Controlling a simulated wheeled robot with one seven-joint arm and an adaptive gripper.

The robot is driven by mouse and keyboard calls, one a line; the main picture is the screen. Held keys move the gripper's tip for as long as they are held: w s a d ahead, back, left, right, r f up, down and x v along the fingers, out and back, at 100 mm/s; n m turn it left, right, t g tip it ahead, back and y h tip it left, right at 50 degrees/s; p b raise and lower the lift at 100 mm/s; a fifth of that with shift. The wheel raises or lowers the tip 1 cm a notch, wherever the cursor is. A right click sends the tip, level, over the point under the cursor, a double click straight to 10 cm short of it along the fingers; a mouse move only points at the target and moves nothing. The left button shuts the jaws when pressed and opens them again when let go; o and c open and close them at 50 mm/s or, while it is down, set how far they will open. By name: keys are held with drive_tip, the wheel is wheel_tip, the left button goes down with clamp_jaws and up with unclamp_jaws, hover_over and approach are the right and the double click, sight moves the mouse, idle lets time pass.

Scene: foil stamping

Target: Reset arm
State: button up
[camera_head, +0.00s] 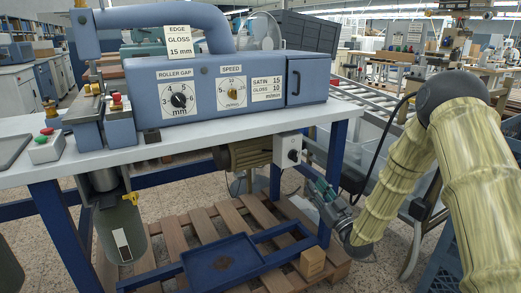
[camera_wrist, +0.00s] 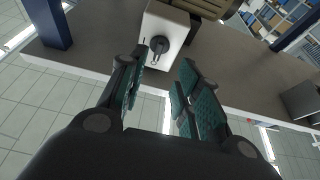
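My gripper (camera_head: 322,190) is below the right end of the machine's table, at the lower end of my sleeved arm. In the wrist view my gripper (camera_wrist: 162,72) has its two teal-padded fingers apart, with nothing between them. Beyond the fingertips is a white switch box (camera_wrist: 172,25) with a dark rotary knob (camera_wrist: 160,45). The same white switch box (camera_head: 289,149) hangs under the table edge in the head view, up and left of the gripper. I cannot tell the exact gap, but the fingers do not appear to touch it.
The blue machine (camera_head: 215,88) stands on a white table (camera_head: 200,142) with blue legs (camera_head: 335,165). Under it are a motor (camera_head: 243,154), a wooden pallet (camera_head: 190,225), a blue tray frame (camera_head: 222,262) and a wooden block (camera_head: 312,261). A roller conveyor (camera_head: 375,98) stands behind.

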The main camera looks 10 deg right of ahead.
drive_tip(key=s+a+f+m+g+h, duration=0.1)
drive_tip(key=s+a+f+g+h, duration=0.15)
drive_tip(key=s+f, duration=0.45)
drive_tip(key=s+a+f+m+g+h, duration=0.1)
drive_tip(key=s+a+f+g, duration=0.15)
drive_tip(key=f, duration=0.85)
drive_tip(key=s+a+f+m+g+h, duration=0.1)
drive_tip(key=s+f+g, duration=0.25)
drive_tip(key=f, duration=0.55)
drive_tip(key=s+a+f+m+g+h, duration=0.1)
drive_tip(key=s+f+g, duration=0.4)
drive_tip(key=s, duration=0.8)
drive_tip(key=s+a+f+g+h, duration=0.1)
drive_tip(key=s+f+g, duration=0.2)
drive_tip(key=s+f, duration=0.7)
drive_tip(key=s+r+g, duration=0.1)
drive_tip(key=s+g, duration=0.4)
drive_tip(key=s, duration=1.2)
wheel_tip(320, 180, up, 26)
drive_tip(key=h+p, duration=0.1)
drive_tip(key=p, duration=2.5)
drive_tip(key=shift+w+m+t, duration=0.15)
drive_tip(key=shift+m+t, duration=0.15)
drive_tip(key=shift+t, duration=0.05)
drive_tip(key=shift+r, duration=0.1)
